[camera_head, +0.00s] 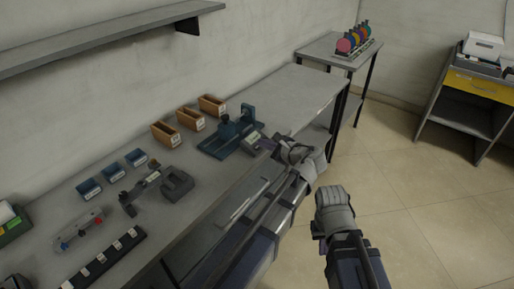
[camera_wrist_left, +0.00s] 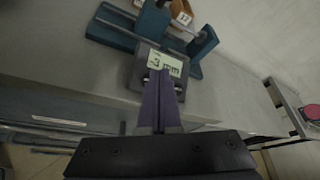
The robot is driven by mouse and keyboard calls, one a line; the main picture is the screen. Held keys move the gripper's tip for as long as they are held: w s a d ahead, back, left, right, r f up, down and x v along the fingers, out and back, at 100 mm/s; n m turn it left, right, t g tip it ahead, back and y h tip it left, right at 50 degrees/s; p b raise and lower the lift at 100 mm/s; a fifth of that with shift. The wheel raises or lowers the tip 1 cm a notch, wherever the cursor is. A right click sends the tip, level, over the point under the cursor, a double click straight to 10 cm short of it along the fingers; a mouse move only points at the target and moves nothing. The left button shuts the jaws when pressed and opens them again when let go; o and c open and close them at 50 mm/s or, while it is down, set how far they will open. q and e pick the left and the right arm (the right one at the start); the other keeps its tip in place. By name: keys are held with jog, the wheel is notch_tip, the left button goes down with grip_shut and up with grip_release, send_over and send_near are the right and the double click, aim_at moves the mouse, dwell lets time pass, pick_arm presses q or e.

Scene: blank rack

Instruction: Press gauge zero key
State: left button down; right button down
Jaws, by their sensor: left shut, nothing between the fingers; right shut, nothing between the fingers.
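The gauge (camera_head: 252,141) is a dark grey box with a pale display, mounted at the right end of a teal stand (camera_head: 226,135) on the bench. In the left wrist view the gauge (camera_wrist_left: 163,68) faces me, its display showing dark digits, with small buttons just below. My left gripper (camera_head: 270,143) is shut and empty at the gauge's front. In the left wrist view its fingertips (camera_wrist_left: 160,76) overlap the gauge's lower face and hide part of the key row; I cannot tell whether they touch. My right gripper (camera_head: 318,232) is low over the floor, apart from the bench, shut.
Brown bins (camera_head: 190,118) and blue bins (camera_head: 112,172) line the back of the bench (camera_head: 300,93). A dark clamp-like fixture (camera_head: 177,183) stands left of the gauge stand. A wall shelf (camera_head: 110,40) hangs above. The bench right of the stand is clear.

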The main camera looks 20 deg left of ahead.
pick_arm(q)
jog(key=shift+w+a+f+b, duration=0.1)
jog(key=shift+a+f+b, duration=0.1)
jog(key=shift+f+b, duration=0.15)
jog(key=shift+a+f+b, duration=0.1)
jog(key=shift+f+b, duration=0.25)
dwell(0.8)
jog(key=shift+r, duration=0.1)
jog(key=shift+d+r+p, duration=0.3)
jog(key=shift+r+p, duration=0.3)
jog(key=shift+p, duration=0.1)
jog(key=shift+r, duration=0.15)
jog(key=r+p, duration=0.1)
jog(key=d+r+p, duration=0.1)
jog(key=r+p, duration=0.1)
jog(key=s+d+r+p, duration=0.1)
jog(key=shift+r+p, duration=0.15)
jog(key=shift+p, duration=0.15)
dwell(0.3)
